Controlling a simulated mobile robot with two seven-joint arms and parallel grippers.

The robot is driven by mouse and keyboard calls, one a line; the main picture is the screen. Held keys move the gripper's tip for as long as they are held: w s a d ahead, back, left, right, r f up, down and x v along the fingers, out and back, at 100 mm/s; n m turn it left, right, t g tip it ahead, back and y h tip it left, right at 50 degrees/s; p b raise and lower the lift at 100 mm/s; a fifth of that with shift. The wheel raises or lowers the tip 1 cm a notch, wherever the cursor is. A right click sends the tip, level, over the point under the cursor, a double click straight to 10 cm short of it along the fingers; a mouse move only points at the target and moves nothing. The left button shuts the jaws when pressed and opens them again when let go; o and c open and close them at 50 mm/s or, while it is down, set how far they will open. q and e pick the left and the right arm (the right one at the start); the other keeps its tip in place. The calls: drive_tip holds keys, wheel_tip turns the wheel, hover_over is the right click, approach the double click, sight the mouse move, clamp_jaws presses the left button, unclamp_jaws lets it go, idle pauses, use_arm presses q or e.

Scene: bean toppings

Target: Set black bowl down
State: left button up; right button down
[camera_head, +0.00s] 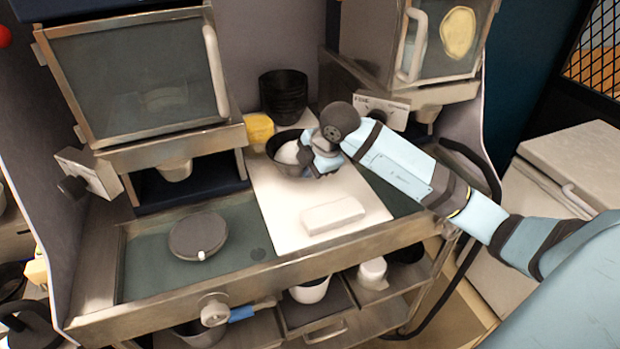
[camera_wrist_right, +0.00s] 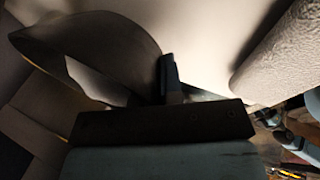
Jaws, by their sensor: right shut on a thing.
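The black bowl (camera_head: 275,147) is at the far part of the white board (camera_head: 285,222), in front of the stack of black bowls (camera_head: 283,98). My right gripper (camera_head: 309,160) is shut on the right side of the bowl's rim. Something pale shows inside the bowl, and I cannot tell what it is. In the right wrist view the bowl (camera_wrist_right: 100,50) shows as a large dark curved wall beside the dark finger (camera_wrist_right: 170,78). I cannot tell whether the bowl's bottom touches the board. My left gripper is out of view.
A white rounded block (camera_head: 334,215) lies at the board's front. A yellow piece (camera_head: 258,127) juts out left of the bowl. Dispensers with glass fronts (camera_head: 140,80) stand on both sides. A round grey lid (camera_head: 198,236) lies on the left panel. The middle of the board is clear.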

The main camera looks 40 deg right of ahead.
sight(305, 188)
wheel_tip(305, 188, down, 4)
drive_tip(key=shift+s+r+b, duration=0.1)
drive_tip(key=shift+r+b, duration=0.1)
drive_tip(key=shift+b, duration=0.95)
drive_tip(key=shift+r, duration=0.1)
drive_tip(key=c, duration=1.3)
unclamp_jaws()
drive_tip(key=shift+o, duration=0.2)
drive_tip(key=shift+r, duration=0.15)
drive_tip(key=v, duration=0.7)
drive_tip(key=shift+r, duration=0.15)
drive_tip(key=shift+s+d, duration=0.1)
